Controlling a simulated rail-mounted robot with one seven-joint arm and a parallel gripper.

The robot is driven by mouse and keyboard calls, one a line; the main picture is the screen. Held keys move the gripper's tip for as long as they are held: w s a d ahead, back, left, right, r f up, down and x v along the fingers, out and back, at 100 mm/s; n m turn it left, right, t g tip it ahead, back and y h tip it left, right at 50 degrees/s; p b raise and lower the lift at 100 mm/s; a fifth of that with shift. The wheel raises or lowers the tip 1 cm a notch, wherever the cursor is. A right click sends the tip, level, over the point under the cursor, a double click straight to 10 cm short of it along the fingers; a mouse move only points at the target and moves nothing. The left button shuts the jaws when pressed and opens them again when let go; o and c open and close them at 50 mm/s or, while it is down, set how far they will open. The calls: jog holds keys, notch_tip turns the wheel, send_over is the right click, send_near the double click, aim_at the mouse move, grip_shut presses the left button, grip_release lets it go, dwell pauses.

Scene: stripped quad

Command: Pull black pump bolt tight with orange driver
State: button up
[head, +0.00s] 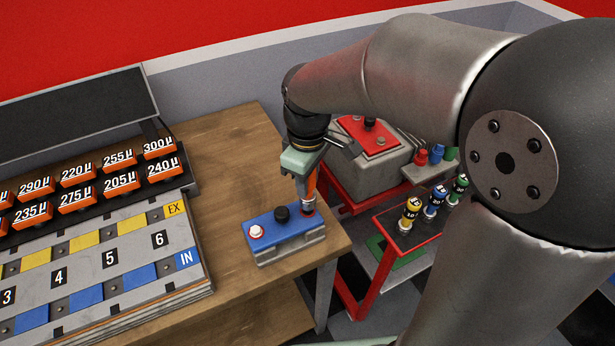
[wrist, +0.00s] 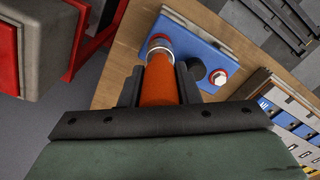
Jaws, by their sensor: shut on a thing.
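My gripper (head: 304,176) is shut on the orange driver (head: 310,190) and points down. In the wrist view the driver (wrist: 160,88) lies between the fingers, its metal collar over one end of the blue plate. The pump (head: 290,246) is a grey block with a blue top on the wooden bench. The driver's tip is at the plate's right end in the head view, at a red ring; it hides any bolt there. A black knob (head: 282,213) stands mid-plate. A pale bolt with a red ring (head: 256,231) is at the left end. I cannot tell whether the tip touches.
A red cart (head: 345,273) right of the bench holds yellow (head: 409,215), blue (head: 433,206) and green (head: 458,190) drivers. A grey block with a red top (head: 370,160) stands behind. A numbered board (head: 110,262) and orange labelled blocks (head: 77,199) are at left. Bare bench (head: 222,165) lies between.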

jog(key=shift+f, duration=0.1)
jog(key=shift+f+b, duration=0.95)
jog(key=shift+f, duration=0.25)
jog(key=shift+m, duration=2.3)
jog(key=shift+m, duration=1.2)
